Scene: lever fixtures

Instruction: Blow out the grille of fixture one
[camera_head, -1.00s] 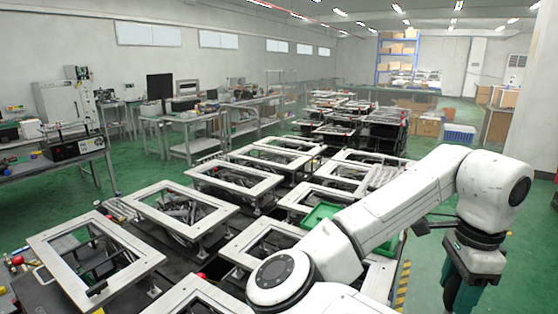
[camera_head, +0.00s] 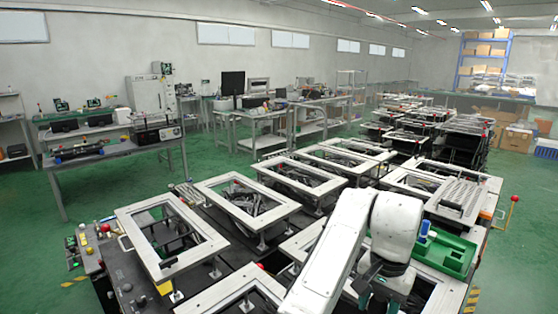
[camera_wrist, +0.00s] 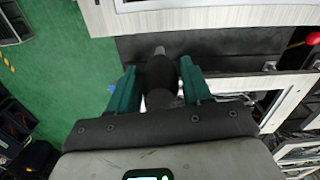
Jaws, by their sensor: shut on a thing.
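In the wrist view, my gripper (camera_wrist: 158,66) has its two green fingers on either side of a dark, rounded tool (camera_wrist: 160,78) with a light grey tip, and is shut on it. The tool looks like a blower and points away from my palm. Framed lever fixtures stand in rows; the nearest left one (camera_head: 133,216) has a light rectangular frame over dark parts.
A green tray (camera_head: 455,262) with a blue item sits on the right of the fixture rows. In the wrist view, a pale frame edge (camera_wrist: 215,17) and a dark surface (camera_wrist: 225,50) lie past the tool, and a red knob (camera_wrist: 314,38) is at right. Green floor is open at left.

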